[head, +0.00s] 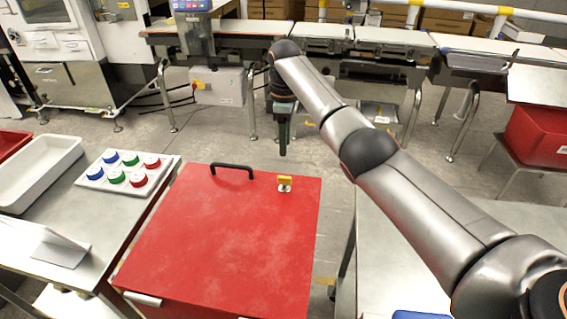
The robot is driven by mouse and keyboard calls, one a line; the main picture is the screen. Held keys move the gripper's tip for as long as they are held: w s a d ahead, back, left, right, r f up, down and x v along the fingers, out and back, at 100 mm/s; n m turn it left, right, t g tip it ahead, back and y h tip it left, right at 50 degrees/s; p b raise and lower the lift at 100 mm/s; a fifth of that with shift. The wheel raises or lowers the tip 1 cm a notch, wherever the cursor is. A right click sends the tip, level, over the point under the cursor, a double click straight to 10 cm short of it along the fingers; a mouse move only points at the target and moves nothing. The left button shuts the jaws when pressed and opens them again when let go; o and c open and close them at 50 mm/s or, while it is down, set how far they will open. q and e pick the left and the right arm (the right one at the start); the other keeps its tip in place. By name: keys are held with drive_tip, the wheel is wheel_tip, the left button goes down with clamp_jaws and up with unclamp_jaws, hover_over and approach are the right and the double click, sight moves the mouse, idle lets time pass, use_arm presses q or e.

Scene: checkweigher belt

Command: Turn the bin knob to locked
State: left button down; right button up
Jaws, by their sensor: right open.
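The bin (220,245) is red with a flat closed lid, and it stands in the middle of the head view. A yellow knob (285,181) on a small pale plate sits near the lid's back right corner. A black handle (232,168) is fixed at the lid's back edge. My right gripper (283,150) points down behind and above the knob, apart from it, with nothing seen in it. The gap between its fingers is hard to see from this angle. My left gripper is not in view.
At left, a table holds a white tray (38,172) and a board (92,178) with several coloured caps. A steel table (440,235) stands at right under my right arm. A conveyor (310,32) crosses the back, and a red crate (540,135) stands at far right.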

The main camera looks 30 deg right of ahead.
sight(285, 182)
wheel_tip(285, 182, down, 12)
drive_tip(key=shift+f+b, duration=0.1)
drive_tip(key=shift+b, duration=0.5)
drive_tip(key=shift+c, duration=0.3)
clamp_jaws()
